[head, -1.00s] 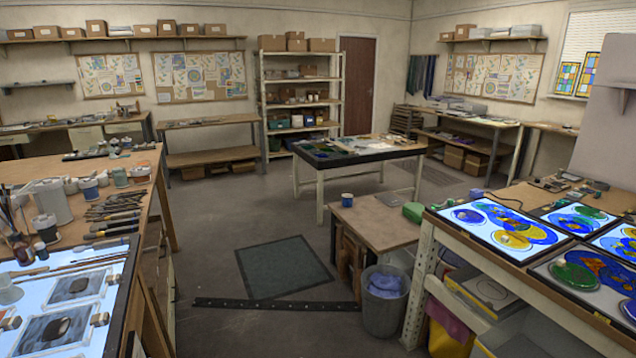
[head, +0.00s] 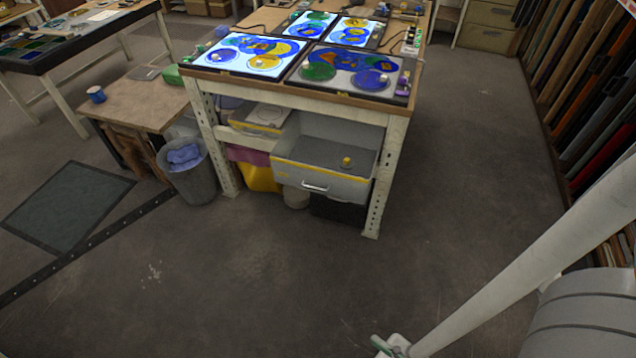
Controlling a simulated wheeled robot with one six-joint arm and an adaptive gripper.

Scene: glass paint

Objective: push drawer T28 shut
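A grey drawer (head: 322,183) stands pulled out under the right part of the light table (head: 300,92). Its front has a yellow edge strip and a pale bar handle (head: 315,187). A small yellow object (head: 347,162) lies inside it. I cannot read a label T28 on it from here. My arm's pale link crosses the lower right of the head view and reaches the bottom edge, well apart from the drawer. Only a small end part of the arm shows there; my gripper's fingers are not visible.
Clear floor (head: 300,270) lies in front of the drawer. A grey bin (head: 190,180) with blue stuff stands left of the table. A yellow container (head: 260,177) sits beside the drawer. A rack of coloured sheets (head: 590,90) lines the right side.

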